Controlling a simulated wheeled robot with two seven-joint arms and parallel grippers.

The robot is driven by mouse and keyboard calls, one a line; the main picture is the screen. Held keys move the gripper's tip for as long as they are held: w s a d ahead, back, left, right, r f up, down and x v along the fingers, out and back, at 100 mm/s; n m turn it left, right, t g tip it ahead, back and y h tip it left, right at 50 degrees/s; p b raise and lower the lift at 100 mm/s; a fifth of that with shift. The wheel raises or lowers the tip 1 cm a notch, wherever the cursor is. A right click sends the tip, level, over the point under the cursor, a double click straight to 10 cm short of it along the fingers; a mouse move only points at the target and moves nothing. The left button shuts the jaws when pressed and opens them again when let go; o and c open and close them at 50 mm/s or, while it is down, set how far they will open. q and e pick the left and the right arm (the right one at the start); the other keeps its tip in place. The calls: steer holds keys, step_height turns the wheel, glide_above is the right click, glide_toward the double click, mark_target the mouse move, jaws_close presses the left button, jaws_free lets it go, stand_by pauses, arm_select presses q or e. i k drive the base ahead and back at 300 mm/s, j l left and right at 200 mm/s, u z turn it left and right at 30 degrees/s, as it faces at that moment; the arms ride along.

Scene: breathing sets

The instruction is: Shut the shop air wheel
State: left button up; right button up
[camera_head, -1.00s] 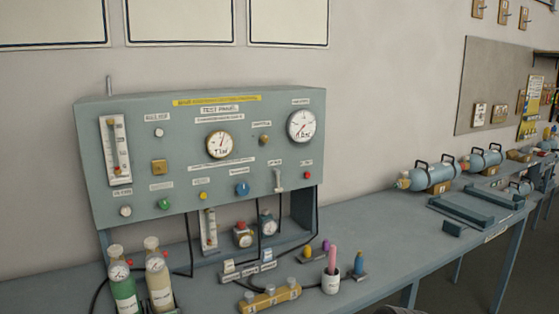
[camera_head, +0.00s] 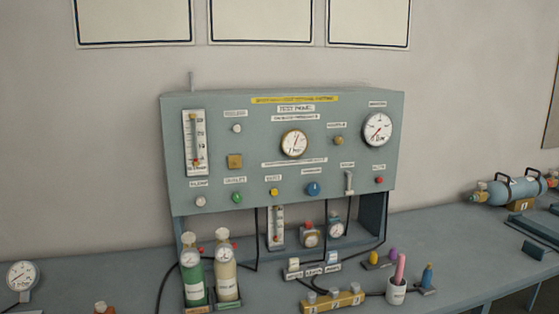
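A grey-green test panel (camera_head: 283,150) stands on the bench. On its face are a blue round knob (camera_head: 313,189), a green knob (camera_head: 237,198), a white knob (camera_head: 201,201), a red button (camera_head: 379,181) and a small upright lever (camera_head: 349,182). The small labels are too blurred to read, so I cannot tell which control, if any, is the shop air wheel. Neither of my grippers is in view.
A green cylinder (camera_head: 194,279) and a cream cylinder (camera_head: 227,276) stand before the panel at left. A yellow manifold (camera_head: 333,301) and a white cup (camera_head: 396,291) sit at front right. A gauge (camera_head: 22,276) stands far left.

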mark_target(313, 189)
steer(key=i+l, duration=0.1)
steer(key=l, duration=0.3)
steer(key=i+l, duration=0.1)
steer(key=l, duration=0.35)
steer(key=i+l, duration=0.1)
steer(key=l, duration=0.3)
steer(key=i+l, duration=0.1)
steer(key=l, duration=0.3)
